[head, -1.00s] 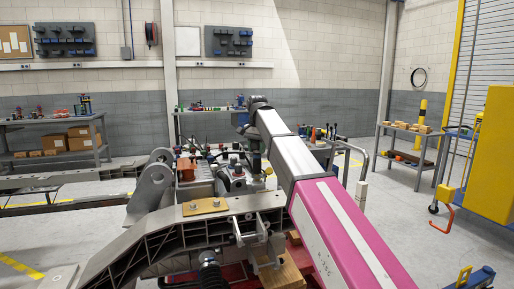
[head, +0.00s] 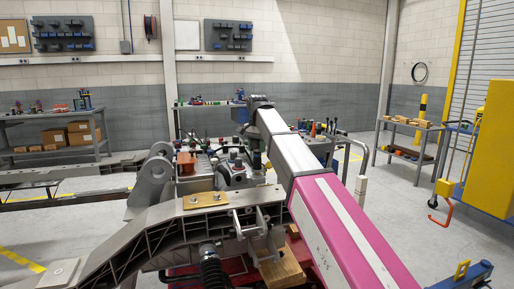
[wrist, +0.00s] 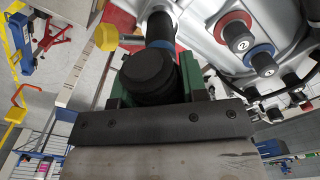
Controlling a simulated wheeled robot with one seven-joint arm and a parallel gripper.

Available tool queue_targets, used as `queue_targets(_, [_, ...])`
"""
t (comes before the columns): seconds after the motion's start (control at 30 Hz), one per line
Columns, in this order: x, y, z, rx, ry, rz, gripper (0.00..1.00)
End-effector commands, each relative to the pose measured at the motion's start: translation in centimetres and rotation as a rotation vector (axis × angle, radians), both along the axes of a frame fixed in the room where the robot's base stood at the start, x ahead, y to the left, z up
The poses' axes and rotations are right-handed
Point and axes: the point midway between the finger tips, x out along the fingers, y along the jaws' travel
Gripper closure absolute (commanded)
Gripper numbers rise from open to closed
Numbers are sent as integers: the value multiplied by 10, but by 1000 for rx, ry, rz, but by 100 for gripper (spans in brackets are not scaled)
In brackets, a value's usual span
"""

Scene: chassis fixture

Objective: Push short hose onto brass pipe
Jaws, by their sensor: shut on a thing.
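In the wrist view, my gripper (wrist: 156,88) has green fingers on both sides of a dark, round-ended short hose (wrist: 148,70) and is shut on it. A dark cylinder with a blue band (wrist: 160,30) shows just beyond the hose; I cannot tell whether it is part of the hose or a separate fitting. A yellow, brass-like hexagonal end (wrist: 107,37) on a grey rod sits to the left; I cannot tell whether it belongs to the brass pipe. In the head view, my arm reaches to the fixture, and the hose and pipe are too small to make out.
The grey chassis frame (head: 120,240) fills the front left. Numbered caps with a red ring (wrist: 238,35) and a blue ring (wrist: 263,60) stand close to the right of the hose, with black cables below. A yellow cabinet (head: 490,150) stands at the far right.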

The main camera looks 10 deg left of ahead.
Motion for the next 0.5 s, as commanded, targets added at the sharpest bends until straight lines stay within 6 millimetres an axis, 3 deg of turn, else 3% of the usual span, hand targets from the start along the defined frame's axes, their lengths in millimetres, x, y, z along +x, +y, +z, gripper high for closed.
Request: queue_targets(0.5, [0, 0, -8, 0, 0, 0, 93])
